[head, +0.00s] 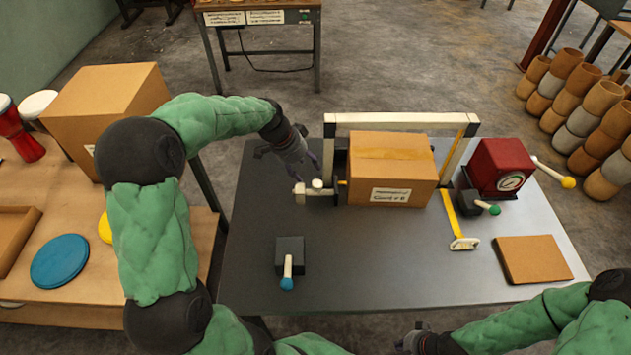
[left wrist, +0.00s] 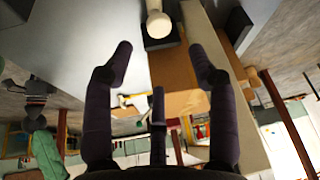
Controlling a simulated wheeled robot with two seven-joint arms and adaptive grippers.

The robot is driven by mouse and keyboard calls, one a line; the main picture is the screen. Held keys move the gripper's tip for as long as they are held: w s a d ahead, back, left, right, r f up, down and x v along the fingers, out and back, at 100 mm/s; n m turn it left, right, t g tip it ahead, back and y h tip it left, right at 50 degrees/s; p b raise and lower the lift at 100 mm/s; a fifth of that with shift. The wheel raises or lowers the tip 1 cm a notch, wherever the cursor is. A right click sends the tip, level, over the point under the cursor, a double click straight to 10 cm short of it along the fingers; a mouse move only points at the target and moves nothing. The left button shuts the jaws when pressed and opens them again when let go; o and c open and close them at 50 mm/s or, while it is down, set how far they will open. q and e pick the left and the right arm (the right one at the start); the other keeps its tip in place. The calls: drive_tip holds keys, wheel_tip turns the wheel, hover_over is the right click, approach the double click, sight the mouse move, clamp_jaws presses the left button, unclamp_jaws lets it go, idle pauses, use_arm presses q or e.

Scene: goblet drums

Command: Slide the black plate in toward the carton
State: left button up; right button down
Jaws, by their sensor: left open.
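The carton (head: 390,168), a taped brown box with a white label, stands on the dark table inside a pale frame. The black plate (head: 341,178) stands upright along the carton's left side, with a pale rod and knob (head: 299,192) sticking out leftward. In the left wrist view the pale knob (left wrist: 158,24) lies just beyond the fingertips, with the black plate (left wrist: 160,42) behind it. My left gripper (head: 304,158) is open and empty, above and behind the knob. My right gripper (head: 412,338) is at the table's front edge, partly cut off; its jaws are unclear.
The pale frame (head: 395,121) runs behind the carton. A black block with a blue-tipped lever (head: 287,272) stands front left. A red gauge box (head: 500,166), green-tipped lever (head: 489,208), yellow strip (head: 453,222) and brown board (head: 534,259) are at right. The table's front middle is clear.

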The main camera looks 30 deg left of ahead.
sight(317, 183)
use_arm(q)
drive_tip(key=b+x, duration=0.3)
drive_tip(key=x, duration=0.6)
drive_tip(key=shift+f, duration=0.35)
